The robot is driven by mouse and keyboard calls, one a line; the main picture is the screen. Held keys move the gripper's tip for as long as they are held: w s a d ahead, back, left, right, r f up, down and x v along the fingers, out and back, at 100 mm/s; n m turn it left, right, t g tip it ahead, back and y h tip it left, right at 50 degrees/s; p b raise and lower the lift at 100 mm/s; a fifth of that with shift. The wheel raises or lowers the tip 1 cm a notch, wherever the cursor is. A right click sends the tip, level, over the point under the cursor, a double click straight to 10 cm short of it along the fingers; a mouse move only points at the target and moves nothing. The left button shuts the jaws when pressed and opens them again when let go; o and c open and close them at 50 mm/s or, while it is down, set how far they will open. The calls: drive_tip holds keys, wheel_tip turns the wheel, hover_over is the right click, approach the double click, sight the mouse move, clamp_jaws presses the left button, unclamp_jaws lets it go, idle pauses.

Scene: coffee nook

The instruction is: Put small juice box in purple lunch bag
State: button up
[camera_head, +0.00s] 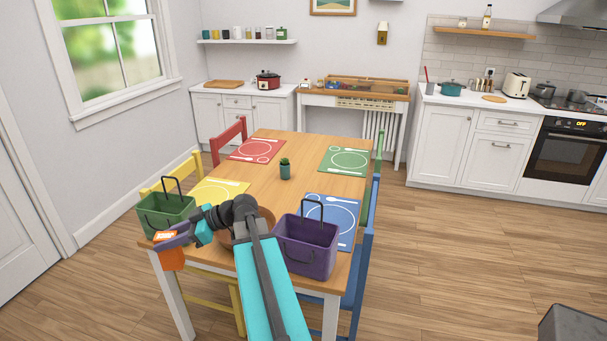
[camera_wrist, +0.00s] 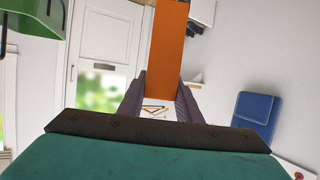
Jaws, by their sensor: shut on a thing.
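The small juice box (camera_head: 170,254) is orange with a white-and-orange top. My gripper (camera_head: 172,239) is shut on it and holds it off the left front corner of the table, in front of the green bag. In the wrist view the orange box (camera_wrist: 167,50) stands between the two fingers (camera_wrist: 161,98). The purple lunch bag (camera_head: 306,260) stands upright on the near right part of the table, its top open and its dark handle raised. My arm reaches across between the box and the purple bag. The bag's inside floor is hidden.
A green bag (camera_head: 165,214) with a raised handle stands at the table's left edge; it also shows in the wrist view (camera_wrist: 38,30). A brown bowl is partly hidden behind my arm. Chairs line the table (camera_head: 290,150).

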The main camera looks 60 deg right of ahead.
drive_tip(key=s+d+r+m+t+h, duration=0.1)
drive_tip(key=s+d+r, duration=0.15)
drive_tip(key=d, duration=0.45)
drive_tip(key=s+d+r+m+h+p, duration=0.1)
drive_tip(key=s+d, duration=0.3)
drive_tip(key=d, duration=0.3)
drive_tip(key=s+d+r+m+t+h, duration=0.1)
drive_tip(key=s+d+r, duration=0.15)
drive_tip(key=d, duration=0.45)
drive_tip(key=s+d+r+m+h, duration=0.1)
drive_tip(key=s+d+r, duration=0.1)
drive_tip(key=s+d, duration=0.5)
drive_tip(key=s+d+r+m+t+h+p, duration=0.1)
drive_tip(key=s+d+r, duration=0.2)
drive_tip(key=s+d, duration=0.5)
drive_tip(key=shift+s, duration=0.45)
drive_tip(key=shift+f, duration=0.1)
drive_tip(key=shift+f, duration=2.85)
drive_tip(key=o, duration=1.3)
drive_tip(key=shift+h, duration=0.3)
